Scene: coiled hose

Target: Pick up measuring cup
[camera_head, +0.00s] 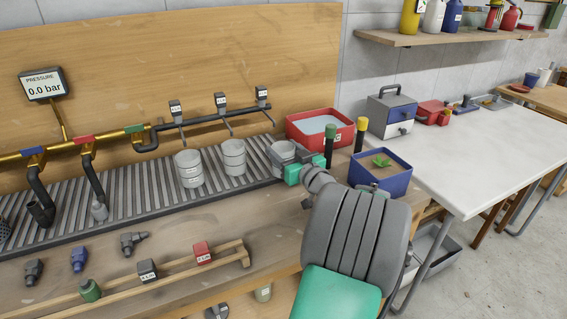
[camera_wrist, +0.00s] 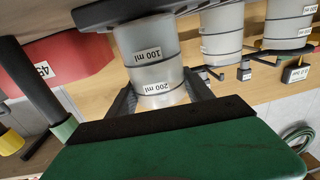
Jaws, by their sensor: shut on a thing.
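A grey measuring cup (camera_head: 283,150) stands upright at the right end of the slatted drain grate (camera_head: 130,200). In the wrist view, which looks upside down, the same cup (camera_wrist: 150,48) shows its 100 ml and 200 ml labels. My gripper (camera_head: 288,163) has its fingers on both sides of this cup and is shut on it, as the wrist view (camera_wrist: 160,95) also shows. I cannot tell whether the cup's base touches the grate. Two similar measuring cups stand to its left, one in the middle (camera_head: 234,157) and one farther left (camera_head: 188,168).
A red bin (camera_head: 305,128) stands behind the held cup. A green-capped post (camera_head: 329,145), a yellow-capped post (camera_head: 360,136) and a blue bin with a plant (camera_head: 380,184) stand close on the right. Pipe taps (camera_head: 220,110) are above the grate. The white table (camera_head: 470,150) has free room.

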